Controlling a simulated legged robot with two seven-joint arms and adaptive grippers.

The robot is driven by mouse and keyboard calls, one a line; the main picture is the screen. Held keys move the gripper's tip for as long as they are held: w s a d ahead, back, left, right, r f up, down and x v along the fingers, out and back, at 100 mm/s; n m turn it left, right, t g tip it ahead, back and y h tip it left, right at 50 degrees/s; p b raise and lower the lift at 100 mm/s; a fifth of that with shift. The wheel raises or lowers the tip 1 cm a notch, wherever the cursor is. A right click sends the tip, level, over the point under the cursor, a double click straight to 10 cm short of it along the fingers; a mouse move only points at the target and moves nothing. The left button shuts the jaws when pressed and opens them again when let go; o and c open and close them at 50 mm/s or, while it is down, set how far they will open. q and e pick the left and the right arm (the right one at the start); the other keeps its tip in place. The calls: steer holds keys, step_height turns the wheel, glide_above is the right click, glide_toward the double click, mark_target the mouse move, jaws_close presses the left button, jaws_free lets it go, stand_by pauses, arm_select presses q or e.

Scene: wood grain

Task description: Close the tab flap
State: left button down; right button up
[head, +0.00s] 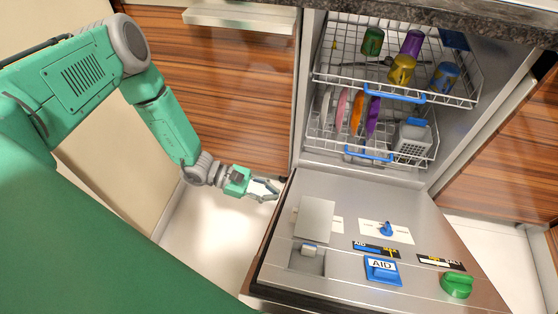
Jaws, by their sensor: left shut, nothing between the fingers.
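The dishwasher door (345,290) is folded down, with its inner face up. A square grey flap (316,218) stands open on the left part of the door. Just in front of it is a recessed compartment (306,262) with a small pale tab-like piece (309,249) at its far edge. My left gripper (277,190) is shut and empty at the door's far left edge, left of and beyond the flap. It looks apart from the flap. My right gripper is not in view.
A blue AID cap (382,270), a blue knob (386,229) and a green knob (457,285) sit on the door's right side. The loaded upper rack (340,73) and lower rack (325,134) are inside. A wooden drawer front (225,90) is left of the opening.

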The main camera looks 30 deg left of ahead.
mark_target(301, 203)
arm_select(q)
steer(key=b+x, duration=0.1)
steer(key=x, duration=0.6)
steer(key=shift+s+d+r, duration=0.15)
steer(key=shift+d+f+b, duration=0.2)
steer(key=shift+d+b, duration=0.15)
steer(key=shift+d, duration=0.05)
steer(key=shift+w+a, duration=0.1)
steer(key=shift+w, duration=0.15)
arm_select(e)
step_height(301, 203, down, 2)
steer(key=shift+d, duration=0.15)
arm_select(q)
steer(key=shift+d, duration=0.2)
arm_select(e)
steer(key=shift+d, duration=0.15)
